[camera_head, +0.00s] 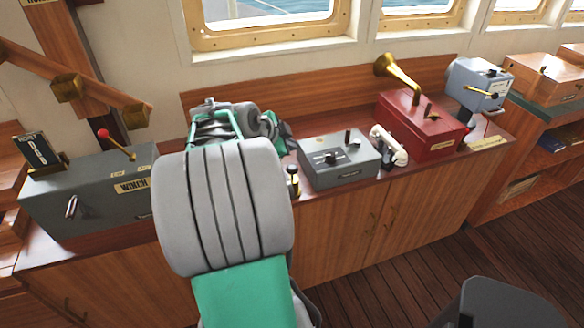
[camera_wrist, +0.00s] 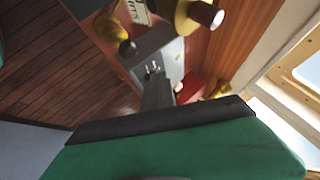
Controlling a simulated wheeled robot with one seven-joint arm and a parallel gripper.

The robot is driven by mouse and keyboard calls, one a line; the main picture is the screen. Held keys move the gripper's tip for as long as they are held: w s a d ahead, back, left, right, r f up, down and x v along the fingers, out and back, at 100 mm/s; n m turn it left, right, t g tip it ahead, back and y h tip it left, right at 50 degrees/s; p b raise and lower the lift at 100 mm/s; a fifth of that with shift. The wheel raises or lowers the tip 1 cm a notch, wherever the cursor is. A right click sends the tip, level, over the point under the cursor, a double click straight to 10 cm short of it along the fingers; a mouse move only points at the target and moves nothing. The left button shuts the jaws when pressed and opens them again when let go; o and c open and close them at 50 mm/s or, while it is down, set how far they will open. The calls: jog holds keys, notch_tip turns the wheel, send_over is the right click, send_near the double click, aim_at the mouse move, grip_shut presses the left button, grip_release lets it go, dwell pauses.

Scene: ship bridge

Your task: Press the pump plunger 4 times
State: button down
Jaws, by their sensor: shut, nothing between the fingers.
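A small brass pump with a black-knobbed plunger (camera_head: 293,181) stands upright near the counter's front edge, just right of my arm in the head view. In the wrist view, a brass piece with a dark round knob (camera_wrist: 111,26) at the top appears to be this pump. My gripper (camera_head: 287,138) is mostly hidden behind my arm in the head view. It also shows in the wrist view (camera_wrist: 157,77) as dark closed fingers with nothing between them. It appears above the counter and apart from the plunger; the exact gap is unclear.
A grey switch box (camera_head: 339,158), a white handset (camera_head: 388,146) and a red box with a brass horn (camera_head: 418,125) stand to the right. The winch box (camera_head: 90,190) is at left. In the wrist view, another brass fitting (camera_wrist: 190,14) has a pale end.

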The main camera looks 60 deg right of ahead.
jog(key=w+a+f+n+t+y, duration=0.1)
jog(key=w+a+n+t, duration=0.1)
jog(key=w+a+n, duration=0.45)
jog(key=w+a+n+t+y, duration=0.1)
jog(key=w+a+n+y, duration=0.15)
jog(key=a, duration=0.65)
jog(key=w+a+f+n+t+y, duration=0.1)
jog(key=w+a+n+t, duration=0.1)
jog(key=w+a+n, duration=0.4)
jog(key=s+a+f+n+y, duration=0.1)
jog(key=s+a+n+y, duration=0.1)
jog(key=a+n, duration=0.5)
jog(key=s+a+f+n+y, duration=0.1)
jog(key=a+n, duration=0.6)
jog(key=a, duration=1.3)
jog(key=shift+s+f+y, duration=0.15)
jog(key=shift+s+y, duration=0.6)
jog(key=shift+s, duration=0.5)
